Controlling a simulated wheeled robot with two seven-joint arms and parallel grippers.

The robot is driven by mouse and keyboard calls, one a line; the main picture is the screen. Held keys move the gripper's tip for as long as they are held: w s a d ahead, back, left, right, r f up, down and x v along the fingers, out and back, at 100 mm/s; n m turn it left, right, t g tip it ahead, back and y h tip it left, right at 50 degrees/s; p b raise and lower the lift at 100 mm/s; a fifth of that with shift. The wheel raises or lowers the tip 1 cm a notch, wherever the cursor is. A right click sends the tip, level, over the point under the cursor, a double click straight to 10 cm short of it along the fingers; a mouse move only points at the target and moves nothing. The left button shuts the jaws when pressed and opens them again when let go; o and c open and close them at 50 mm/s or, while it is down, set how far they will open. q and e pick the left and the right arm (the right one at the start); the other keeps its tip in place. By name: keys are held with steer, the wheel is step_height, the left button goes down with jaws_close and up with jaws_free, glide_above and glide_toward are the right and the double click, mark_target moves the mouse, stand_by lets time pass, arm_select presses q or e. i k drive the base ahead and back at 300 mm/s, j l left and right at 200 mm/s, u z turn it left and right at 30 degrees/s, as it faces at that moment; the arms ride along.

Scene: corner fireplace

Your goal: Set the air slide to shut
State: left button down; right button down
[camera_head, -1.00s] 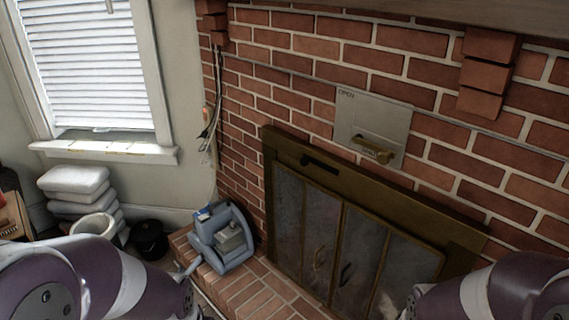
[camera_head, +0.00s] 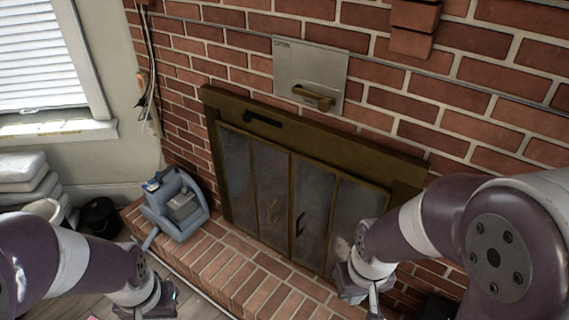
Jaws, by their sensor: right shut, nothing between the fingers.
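A pale metal plate (camera_head: 330,62) is set in the brick wall above the fireplace, with OPEN lettered at its top left. A brass handle (camera_head: 313,97) sits low on the plate, with small lettering by it too blurred to read. A dark bar (camera_head: 262,119) lies along the left part of the brass top rail of the fireplace doors. I cannot tell for sure which is the air slide. My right gripper (camera_head: 374,306) is shut and empty, low in front of the doors, well below the plate. My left gripper (camera_head: 158,312) is at the bottom left, cut off by the frame edge.
Glass fireplace doors (camera_head: 275,185) stand under the brass rail (camera_head: 320,138). A blue-grey container (camera_head: 176,204) sits on the left of the brick hearth (camera_head: 225,262). A black pot (camera_head: 99,216) is left of it. The wall before the plate is clear.

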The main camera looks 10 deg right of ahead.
mark_target(247, 117)
steer(key=i+j+u, duration=0.25)
steer(key=i, duration=0.2)
steer(key=i+j+u, duration=0.2)
steer(key=i, duration=0.25)
steer(key=i+j+u, duration=0.25)
steer(key=i, duration=0.2)
